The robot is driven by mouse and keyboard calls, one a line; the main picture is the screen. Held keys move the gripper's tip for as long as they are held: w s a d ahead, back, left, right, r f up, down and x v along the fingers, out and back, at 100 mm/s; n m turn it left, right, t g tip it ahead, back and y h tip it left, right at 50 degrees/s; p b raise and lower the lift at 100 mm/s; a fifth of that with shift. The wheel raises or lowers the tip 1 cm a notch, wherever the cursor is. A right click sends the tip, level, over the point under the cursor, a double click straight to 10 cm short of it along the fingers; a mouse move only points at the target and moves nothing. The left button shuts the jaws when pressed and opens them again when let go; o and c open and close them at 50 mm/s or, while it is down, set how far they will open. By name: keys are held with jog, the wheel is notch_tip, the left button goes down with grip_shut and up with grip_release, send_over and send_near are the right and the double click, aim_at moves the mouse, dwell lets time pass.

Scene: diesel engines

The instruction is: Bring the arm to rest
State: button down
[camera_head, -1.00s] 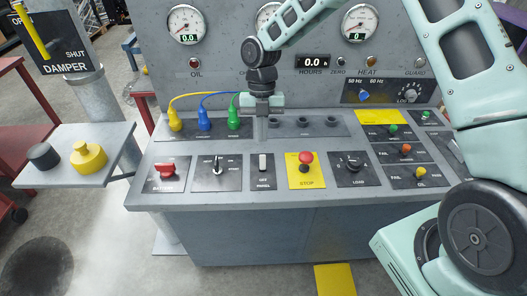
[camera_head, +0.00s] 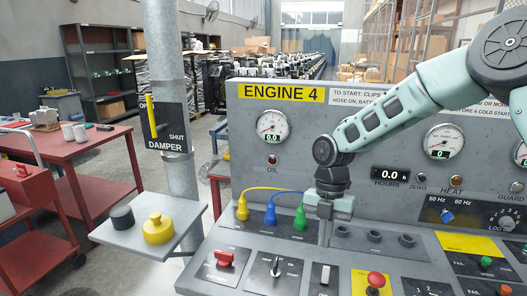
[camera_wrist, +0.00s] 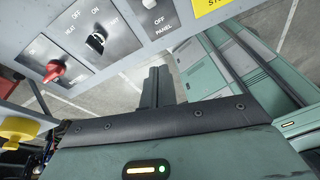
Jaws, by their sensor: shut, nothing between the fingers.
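My arm reaches in from the right in the head view, bent at a dark joint. My gripper (camera_head: 325,234) points down in front of the engine panel, just right of the green plug (camera_head: 300,217). Its fingers are together and hold nothing. In the wrist view the two dark fingers (camera_wrist: 157,86) lie side by side, with the console's switches beyond them. I cannot tell how far the fingertips are from the console surface.
The console carries a red battery switch (camera_head: 225,258), a start switch (camera_head: 276,267) and a red stop button (camera_head: 376,280). Yellow, blue and green cabled plugs stand left of the gripper. A side shelf (camera_head: 128,243) holds a black knob and a yellow piece. A red table (camera_head: 75,150) stands at left.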

jog(key=s+a+r+m+t+b, duration=0.1)
jog(key=s+r+m+b, duration=0.1)
jog(key=s+m, duration=0.9)
jog(key=s+a+r+m+t+b, duration=0.2)
jog(key=s+m, duration=0.8)
jog(key=s, duration=0.7)
jog(key=shift+r+m, duration=0.25)
jog(key=shift+m, duration=0.15)
jog(key=shift+w, duration=0.1)
